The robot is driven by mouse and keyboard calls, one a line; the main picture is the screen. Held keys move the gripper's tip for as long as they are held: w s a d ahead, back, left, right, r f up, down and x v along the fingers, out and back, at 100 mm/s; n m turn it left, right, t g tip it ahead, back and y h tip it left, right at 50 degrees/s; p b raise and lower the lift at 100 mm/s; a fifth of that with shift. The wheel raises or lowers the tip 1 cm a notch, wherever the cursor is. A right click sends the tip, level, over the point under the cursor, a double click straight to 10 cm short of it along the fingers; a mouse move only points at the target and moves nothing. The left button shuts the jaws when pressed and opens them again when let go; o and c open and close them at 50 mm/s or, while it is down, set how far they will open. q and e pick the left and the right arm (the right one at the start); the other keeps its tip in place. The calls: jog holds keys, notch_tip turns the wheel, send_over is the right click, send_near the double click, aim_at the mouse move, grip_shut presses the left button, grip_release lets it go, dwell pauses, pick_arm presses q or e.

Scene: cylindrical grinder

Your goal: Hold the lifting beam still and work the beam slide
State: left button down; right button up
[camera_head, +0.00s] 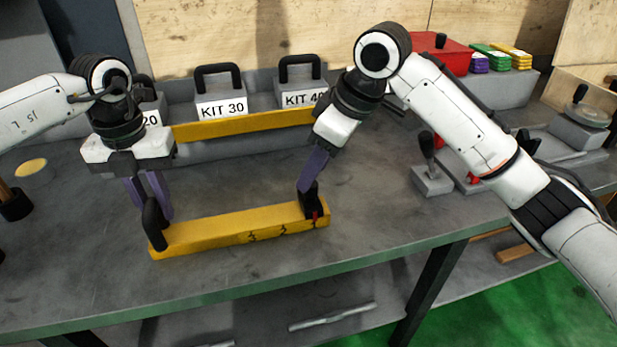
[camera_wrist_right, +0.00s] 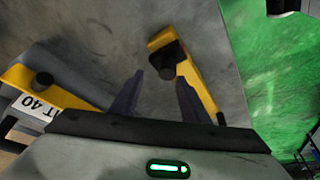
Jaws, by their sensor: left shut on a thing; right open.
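The yellow lifting beam (camera_head: 215,232) lies along the table's front, with marks 3, 2 and 1 on its front face. A black handle (camera_head: 153,222) stands at its left end. My left gripper (camera_head: 157,215) is shut on this handle. The black beam slide (camera_head: 311,203), with a red pointer, sits at the right end near mark 1. My right gripper (camera_head: 307,188) is open and tilted down at the slide. In the right wrist view the slide's black knob (camera_wrist_right: 167,62) appears between and just beyond the fingertips; contact cannot be told.
Behind the beam stand grey kit blocks with black handles, KIT 30 (camera_head: 222,105) and KIT 40 (camera_head: 301,95), along a yellow rail (camera_head: 245,125). A grey lever block (camera_head: 432,180) stands to the right. The table's front edge (camera_head: 350,262) runs close in front of the beam.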

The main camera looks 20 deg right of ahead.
aim_at(310, 196)
jog(key=shift+x, duration=1.8)
jog(key=shift+w+d, duration=0.1)
grip_shut()
